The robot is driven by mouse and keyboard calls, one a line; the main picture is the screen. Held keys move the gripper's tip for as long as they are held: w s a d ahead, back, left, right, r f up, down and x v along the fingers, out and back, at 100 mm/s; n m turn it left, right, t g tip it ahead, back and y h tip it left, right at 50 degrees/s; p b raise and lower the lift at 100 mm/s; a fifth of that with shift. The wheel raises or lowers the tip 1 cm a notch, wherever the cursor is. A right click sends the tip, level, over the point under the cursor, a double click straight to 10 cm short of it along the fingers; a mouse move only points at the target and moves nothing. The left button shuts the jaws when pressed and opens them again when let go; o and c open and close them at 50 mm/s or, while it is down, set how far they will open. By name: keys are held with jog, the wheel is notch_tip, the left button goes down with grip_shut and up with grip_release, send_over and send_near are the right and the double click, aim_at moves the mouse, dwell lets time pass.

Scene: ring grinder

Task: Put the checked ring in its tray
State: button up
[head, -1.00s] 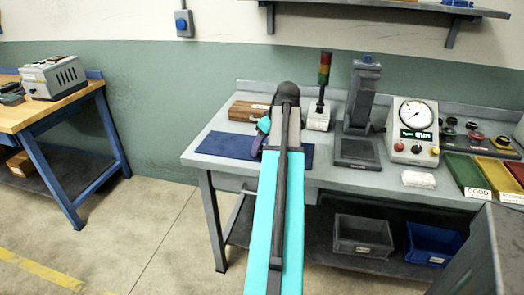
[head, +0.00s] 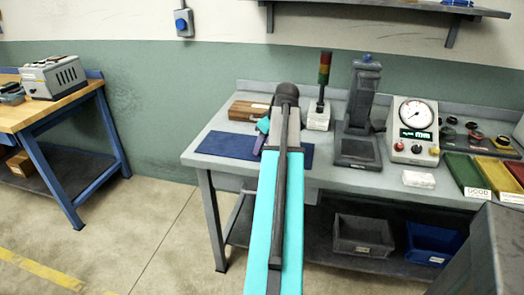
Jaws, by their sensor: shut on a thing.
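My gripper (head: 261,138) is partly in view beyond my teal arm, low over the blue mat (head: 222,146) on the grey bench. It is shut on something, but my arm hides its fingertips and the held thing. I cannot make out a ring in the jaws. At the bench's right end stand a green tray (head: 463,172) labelled GOOD, a yellow tray (head: 497,176) and a red tray (head: 516,169). My gripper is far to the left of these trays.
A black press-like stand (head: 358,125) and a dial gauge (head: 413,130) with a lit green display stand between my gripper and the trays. A signal tower (head: 324,80), wooden block (head: 247,110) and white pad (head: 418,179) are also there. Several small parts lie behind the trays.

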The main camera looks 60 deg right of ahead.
jog(key=shift+r, duration=0.1)
jog(key=shift+r, duration=1.6)
jog(key=shift+s+a+r, duration=0.1)
jog(key=shift+s+a, duration=0.05)
jog(key=s+a+r+b, duration=0.1)
jog(key=s+a, duration=0.8)
jog(key=s, duration=0.3)
jog(key=shift+s+a+r, duration=0.15)
jog(key=shift+a+r, duration=0.05)
jog(key=shift+a, duration=0.05)
